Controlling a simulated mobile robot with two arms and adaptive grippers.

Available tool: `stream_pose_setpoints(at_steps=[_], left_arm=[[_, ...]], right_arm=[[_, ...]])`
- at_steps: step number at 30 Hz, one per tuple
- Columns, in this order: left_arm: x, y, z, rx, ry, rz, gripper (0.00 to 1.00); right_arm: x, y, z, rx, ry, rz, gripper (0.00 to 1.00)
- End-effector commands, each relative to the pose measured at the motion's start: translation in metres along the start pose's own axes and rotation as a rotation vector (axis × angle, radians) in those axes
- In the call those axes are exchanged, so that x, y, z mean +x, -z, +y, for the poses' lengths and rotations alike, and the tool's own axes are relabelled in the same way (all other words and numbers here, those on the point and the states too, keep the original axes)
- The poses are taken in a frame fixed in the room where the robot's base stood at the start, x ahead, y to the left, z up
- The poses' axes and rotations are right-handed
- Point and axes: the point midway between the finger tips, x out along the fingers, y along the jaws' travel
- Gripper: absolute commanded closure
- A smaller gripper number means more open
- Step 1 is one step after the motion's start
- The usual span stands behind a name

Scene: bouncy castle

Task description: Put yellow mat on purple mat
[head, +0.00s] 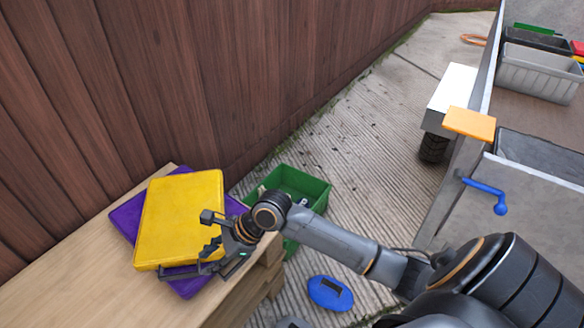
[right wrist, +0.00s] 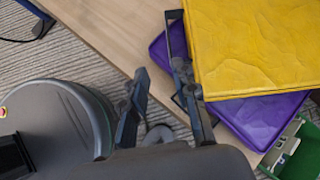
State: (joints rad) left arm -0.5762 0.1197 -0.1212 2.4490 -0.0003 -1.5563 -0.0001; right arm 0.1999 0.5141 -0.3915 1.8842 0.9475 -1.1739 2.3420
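The yellow mat (head: 180,215) lies flat on top of the purple mat (head: 127,217), turned at an angle to it, so purple corners show at its left, right and near sides. In the right wrist view the yellow mat (right wrist: 255,40) covers much of the purple mat (right wrist: 262,115). A dark handle (right wrist: 176,45) shows along the yellow mat's edge. My right gripper (head: 209,236) is at the mat's near right edge, beside the handle. Its fingers (right wrist: 162,85) are apart with nothing clearly between them. My left gripper is out of view.
Both mats lie on a wooden bench (head: 70,285) beside a brown plank wall (head: 150,80). A green crate (head: 300,183) stands right of the bench, and a blue object (head: 330,293) lies on the ground. A trailer (head: 455,150) stands at the right.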

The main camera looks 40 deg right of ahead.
Motion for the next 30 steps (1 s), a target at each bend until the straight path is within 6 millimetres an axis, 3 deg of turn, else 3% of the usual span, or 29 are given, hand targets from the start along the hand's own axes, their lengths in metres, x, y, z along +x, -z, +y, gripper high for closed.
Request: stream_pose_setpoints(at_steps=[8, 18, 24, 30], left_arm=[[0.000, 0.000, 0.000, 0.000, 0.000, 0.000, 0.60], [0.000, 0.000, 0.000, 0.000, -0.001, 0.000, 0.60], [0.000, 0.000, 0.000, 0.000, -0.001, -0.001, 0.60], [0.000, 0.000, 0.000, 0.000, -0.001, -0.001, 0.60]], right_arm=[[0.002, 0.030, 0.070, -0.704, -0.022, 0.127, 0.72], [-0.036, 0.082, 0.137, -1.518, -0.205, 0.353, 0.72], [-0.073, 0.113, 0.167, -1.867, -0.420, 0.450, 0.72], [-0.095, 0.129, 0.181, -2.027, -0.565, 0.478, 0.72]])
